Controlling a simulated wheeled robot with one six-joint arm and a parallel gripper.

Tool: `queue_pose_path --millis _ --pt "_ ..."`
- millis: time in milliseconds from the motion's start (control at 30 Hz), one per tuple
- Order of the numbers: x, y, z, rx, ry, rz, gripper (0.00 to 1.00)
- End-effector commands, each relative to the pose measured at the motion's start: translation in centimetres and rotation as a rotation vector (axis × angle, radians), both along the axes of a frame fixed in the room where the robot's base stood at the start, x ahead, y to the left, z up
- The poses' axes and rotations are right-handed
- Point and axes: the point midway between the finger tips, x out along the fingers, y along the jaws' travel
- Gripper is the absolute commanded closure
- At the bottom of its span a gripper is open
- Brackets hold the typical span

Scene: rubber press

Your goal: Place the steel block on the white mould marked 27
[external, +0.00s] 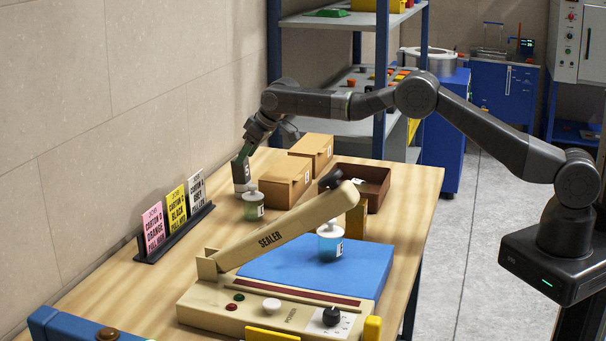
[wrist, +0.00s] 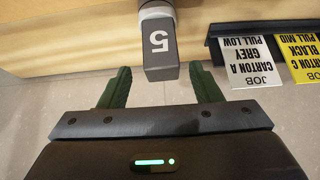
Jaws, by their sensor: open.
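I see no white mould marked 27 in either view, and nothing I can firmly call the steel block. In the external view my gripper (external: 250,148) is low over the table's far left side, above a grey marked piece (external: 241,174). The fingertips are not clear there.
A clear jar (external: 253,206) and brown cartons (external: 274,182) stand close to my gripper. A card rack (external: 175,236) lies along the wall side. A sealer (external: 270,240) with a raised arm, a blue mat (external: 285,270) and another jar (external: 330,243) fill the table's front.

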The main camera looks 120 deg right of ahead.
Motion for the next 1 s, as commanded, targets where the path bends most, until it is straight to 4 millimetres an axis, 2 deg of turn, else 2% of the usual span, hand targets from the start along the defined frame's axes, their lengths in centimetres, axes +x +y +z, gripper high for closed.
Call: queue_pose_path --millis 600,800,1000 --pt "-3.5 3.4 7.8 -0.001 -0.001 0.0 0.42" --pt "-3.9 3.8 8.8 -0.001 -0.001 0.0 0.42" --pt "-3.9 3.9 8.9 0.0 0.0 0.0 0.42"
